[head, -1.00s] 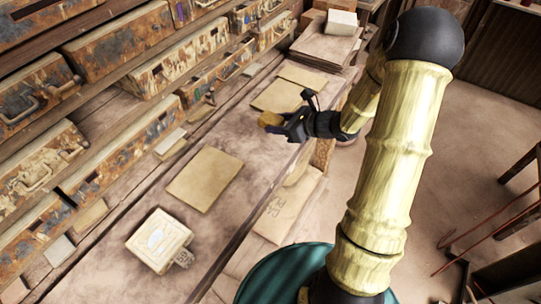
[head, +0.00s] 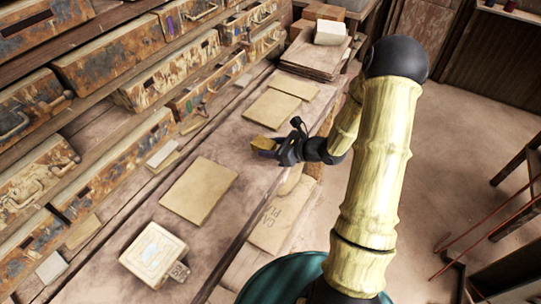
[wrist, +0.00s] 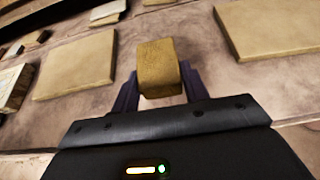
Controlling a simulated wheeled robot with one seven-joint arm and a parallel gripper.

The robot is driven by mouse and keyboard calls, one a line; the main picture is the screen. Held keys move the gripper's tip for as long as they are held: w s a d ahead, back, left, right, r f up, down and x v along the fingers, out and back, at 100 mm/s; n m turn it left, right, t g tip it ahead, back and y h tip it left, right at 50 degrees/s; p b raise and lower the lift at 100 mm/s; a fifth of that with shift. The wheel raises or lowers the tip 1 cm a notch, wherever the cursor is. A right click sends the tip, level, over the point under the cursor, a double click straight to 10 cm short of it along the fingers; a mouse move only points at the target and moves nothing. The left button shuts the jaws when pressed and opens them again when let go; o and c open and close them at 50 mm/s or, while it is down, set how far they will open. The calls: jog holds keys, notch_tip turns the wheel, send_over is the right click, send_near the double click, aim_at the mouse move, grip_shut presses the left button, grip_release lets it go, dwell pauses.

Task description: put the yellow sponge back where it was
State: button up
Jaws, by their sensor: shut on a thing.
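The yellow sponge (head: 262,144) is a small mustard-coloured block. It also shows in the wrist view (wrist: 160,66), upright between my two dark fingers. My gripper (head: 268,149) is shut on it, over the long workbench (head: 228,140) near its right edge. In the head view the sponge lies between a tan flat board (head: 199,190) on the near side and another tan board (head: 271,108) on the far side. I cannot tell whether the sponge touches the bench top. The sponge's underside is hidden.
A pale square block (head: 154,255) lies on the near part of the bench. Rusty drawers (head: 110,50) line the left side. A stack of flat sheets (head: 314,55) with a white block (head: 330,32) on top stands at the far end. Bare bench surrounds the sponge.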

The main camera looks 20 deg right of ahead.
aim_at(271, 162)
jog(key=shift+f, duration=2.05)
jog(key=shift+f, duration=0.2)
jog(key=o, duration=0.9)
jog(key=shift+r, duration=0.15)
